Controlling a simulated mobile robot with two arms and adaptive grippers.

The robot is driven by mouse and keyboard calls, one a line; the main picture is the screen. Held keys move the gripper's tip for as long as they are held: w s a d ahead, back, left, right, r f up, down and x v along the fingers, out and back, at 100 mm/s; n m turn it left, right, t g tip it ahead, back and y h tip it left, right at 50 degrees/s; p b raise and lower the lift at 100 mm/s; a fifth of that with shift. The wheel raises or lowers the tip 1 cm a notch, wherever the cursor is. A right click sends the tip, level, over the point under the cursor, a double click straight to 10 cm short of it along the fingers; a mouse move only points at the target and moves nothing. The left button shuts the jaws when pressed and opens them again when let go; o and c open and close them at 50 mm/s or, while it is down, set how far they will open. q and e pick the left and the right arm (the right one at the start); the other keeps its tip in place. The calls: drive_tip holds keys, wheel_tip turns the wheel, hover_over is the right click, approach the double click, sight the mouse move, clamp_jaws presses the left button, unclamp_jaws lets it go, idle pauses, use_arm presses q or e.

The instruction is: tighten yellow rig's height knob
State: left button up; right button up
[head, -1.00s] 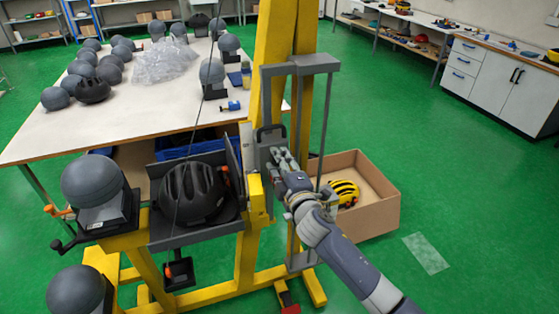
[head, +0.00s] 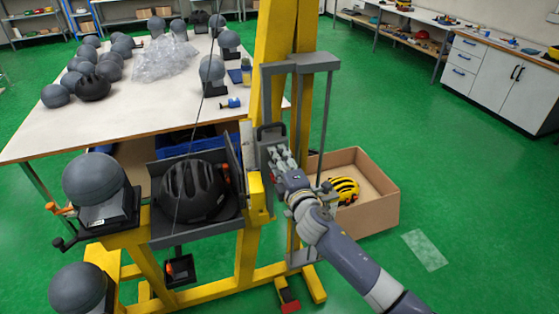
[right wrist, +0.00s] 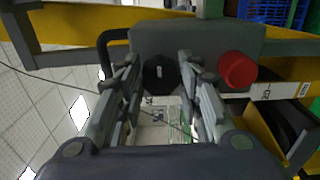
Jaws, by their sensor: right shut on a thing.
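The yellow rig (head: 275,45) stands in the middle of the head view, with a grey carriage and guide frame (head: 301,63) on its upright. In the right wrist view a black knob (right wrist: 159,72) sits on the grey carriage plate (right wrist: 198,42), between my fingers. My right gripper (head: 279,158) is at the carriage, and in the right wrist view (right wrist: 160,85) its two fingers are closed on the knob's sides. In the head view the gripper hides the knob. My left gripper is not in view.
A red button (right wrist: 237,70) is beside the knob on the plate. A black helmet (head: 189,191) lies in a grey cradle left of the upright.

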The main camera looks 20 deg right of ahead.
drive_tip(key=o, duration=1)
drive_tip(key=shift+r, duration=0.15)
drive_tip(key=shift+c, duration=0.2)
drive_tip(key=shift+o, duration=0.7)
drive_tip(key=s, duration=1.2)
drive_tip(key=shift+d, duration=0.2)
